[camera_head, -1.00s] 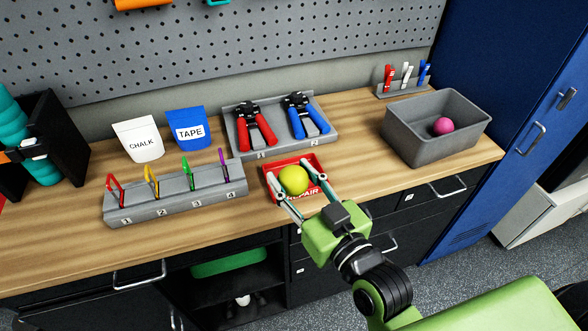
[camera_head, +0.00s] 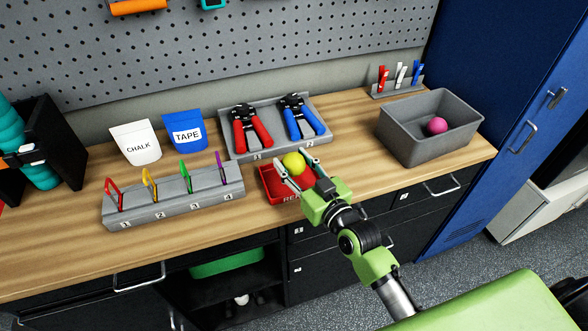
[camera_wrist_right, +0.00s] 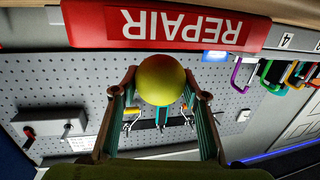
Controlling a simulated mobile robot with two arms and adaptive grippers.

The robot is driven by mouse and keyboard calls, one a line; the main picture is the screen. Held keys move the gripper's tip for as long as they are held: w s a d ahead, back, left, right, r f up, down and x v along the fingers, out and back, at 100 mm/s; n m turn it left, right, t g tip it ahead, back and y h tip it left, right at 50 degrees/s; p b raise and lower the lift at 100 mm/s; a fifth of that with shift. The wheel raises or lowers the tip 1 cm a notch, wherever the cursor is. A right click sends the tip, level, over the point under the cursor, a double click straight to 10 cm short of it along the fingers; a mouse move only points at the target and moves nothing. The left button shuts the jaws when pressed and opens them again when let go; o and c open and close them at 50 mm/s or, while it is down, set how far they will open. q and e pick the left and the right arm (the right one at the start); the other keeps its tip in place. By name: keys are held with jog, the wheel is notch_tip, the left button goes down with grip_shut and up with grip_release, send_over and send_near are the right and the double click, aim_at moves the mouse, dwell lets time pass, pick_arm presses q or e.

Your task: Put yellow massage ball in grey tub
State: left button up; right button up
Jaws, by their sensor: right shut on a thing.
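The yellow massage ball (camera_head: 293,162) is held between the fingers of my right gripper (camera_head: 296,171), above the red REPAIR tray (camera_head: 270,184). In the right wrist view the ball (camera_wrist_right: 161,79) sits between both fingertips (camera_wrist_right: 160,92), and the tray's REPAIR front (camera_wrist_right: 170,26) shows upside down. The grey tub (camera_head: 400,140) stands at the right of the bench with a pink ball (camera_head: 437,126) inside. My left gripper is not in view.
A grey holder with red and blue pliers (camera_head: 305,118) stands behind the tray. A numbered rack of coloured carabiners (camera_head: 170,205) is to the left. Bare bench top (camera_head: 362,170) lies between tray and tub.

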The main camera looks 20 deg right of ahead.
aim_at(294, 171)
jog(key=shift+w+d+f, duration=0.1)
jog(key=shift+w+f, duration=0.15)
jog(key=shift+f, duration=0.35)
jog(key=shift+w+d+f, duration=0.1)
jog(key=shift+w+f, duration=0.15)
jog(key=shift+f, duration=0.95)
jog(key=shift+f, duration=0.2)
jog(key=o, duration=1.2)
jog(key=shift+f, duration=0.1)
